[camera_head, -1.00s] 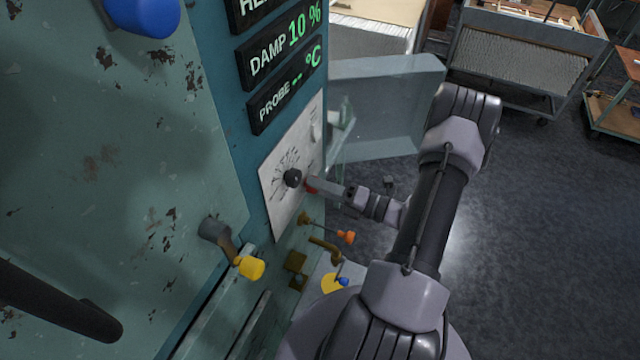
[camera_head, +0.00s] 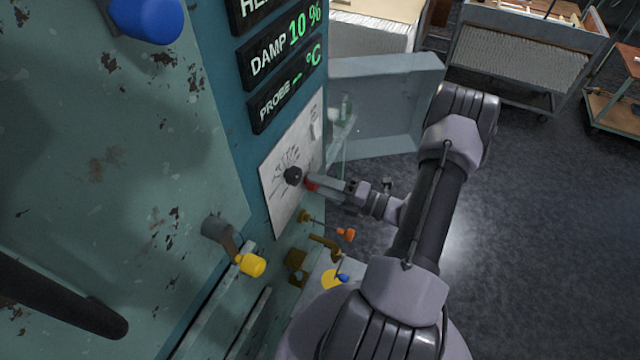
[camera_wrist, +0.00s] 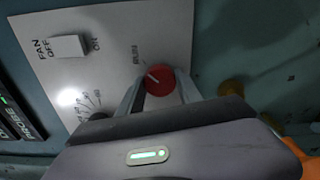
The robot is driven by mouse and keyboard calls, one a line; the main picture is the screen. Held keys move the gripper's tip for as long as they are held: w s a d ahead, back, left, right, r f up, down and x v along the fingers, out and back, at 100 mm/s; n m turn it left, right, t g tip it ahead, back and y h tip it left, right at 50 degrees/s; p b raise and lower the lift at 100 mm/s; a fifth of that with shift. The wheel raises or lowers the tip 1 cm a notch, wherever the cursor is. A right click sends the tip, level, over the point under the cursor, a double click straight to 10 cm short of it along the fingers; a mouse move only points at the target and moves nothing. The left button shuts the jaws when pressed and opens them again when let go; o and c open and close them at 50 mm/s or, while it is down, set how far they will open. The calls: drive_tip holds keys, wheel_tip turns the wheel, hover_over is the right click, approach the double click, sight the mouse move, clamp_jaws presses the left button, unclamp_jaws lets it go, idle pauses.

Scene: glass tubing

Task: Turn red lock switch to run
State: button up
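The red lock switch (camera_wrist: 160,81) is a round red knob with a white pointer line on the pale control plate (camera_wrist: 115,20). In the wrist view its line points up and left, roughly toward a small label that looks like RUN. My gripper (camera_wrist: 160,85) has one finger on each side of the knob, close against it; it appears closed on it. In the head view, my gripper (camera_head: 318,185) reaches the plate from the right, and only a sliver of the red switch (camera_head: 311,184) shows.
A black dial (camera_head: 293,175) sits just left of the switch. A white fan switch (camera_wrist: 69,46) is on the same plate. Below are an orange handle (camera_head: 346,234), brass fittings and a yellow-tipped lever (camera_head: 251,265).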

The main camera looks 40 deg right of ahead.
drive_tip(key=o, duration=0.4)
drive_tip(key=v, duration=1.7)
drive_tip(key=shift+s, duration=0.2)
